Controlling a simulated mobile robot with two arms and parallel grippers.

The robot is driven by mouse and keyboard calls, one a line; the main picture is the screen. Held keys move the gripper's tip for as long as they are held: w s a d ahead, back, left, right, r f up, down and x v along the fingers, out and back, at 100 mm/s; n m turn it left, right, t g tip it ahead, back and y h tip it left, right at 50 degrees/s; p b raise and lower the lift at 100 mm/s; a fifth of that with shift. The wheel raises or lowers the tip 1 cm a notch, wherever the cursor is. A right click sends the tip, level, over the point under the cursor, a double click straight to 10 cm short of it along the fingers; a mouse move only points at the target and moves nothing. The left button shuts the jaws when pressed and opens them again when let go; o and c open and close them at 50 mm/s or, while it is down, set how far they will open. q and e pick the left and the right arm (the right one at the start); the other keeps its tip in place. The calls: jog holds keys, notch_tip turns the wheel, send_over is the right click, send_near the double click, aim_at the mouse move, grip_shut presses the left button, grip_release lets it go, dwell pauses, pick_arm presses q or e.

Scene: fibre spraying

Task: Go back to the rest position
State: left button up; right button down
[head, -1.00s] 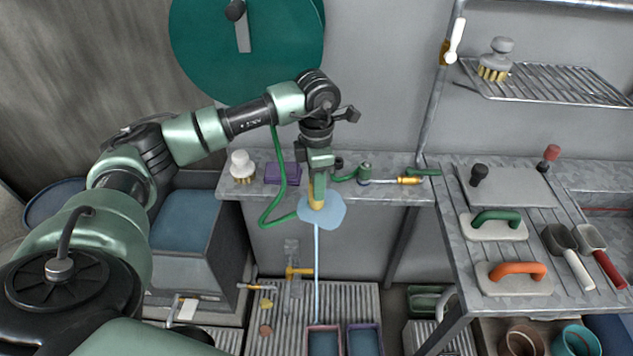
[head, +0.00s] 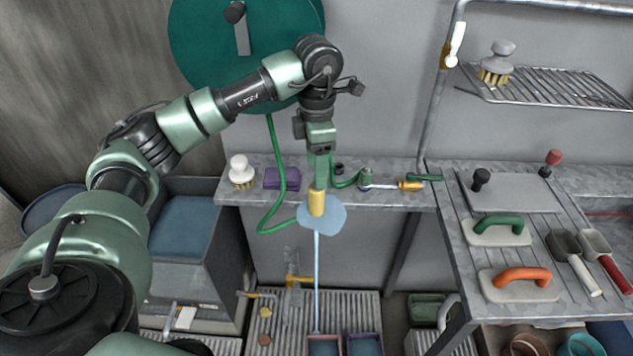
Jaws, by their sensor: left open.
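My left gripper (head: 319,155) points down over the edge of the grey wall shelf and is open. Just below it is a yellow nozzle (head: 317,203) with a green part above. I cannot tell whether the fingers are clear of it. A pale blue patch (head: 322,218) surrounds the nozzle's lower end, and a thin pale blue line (head: 317,275) runs down from it to the floor trays. A green hose (head: 276,180) loops to the left of the nozzle. My right gripper is out of view.
A teal disc (head: 205,45) hangs behind my arm. A bench (head: 458,235) with floats and scoops stands at right.

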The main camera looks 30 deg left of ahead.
pick_arm(q)
jog(key=shift+r, duration=0.55)
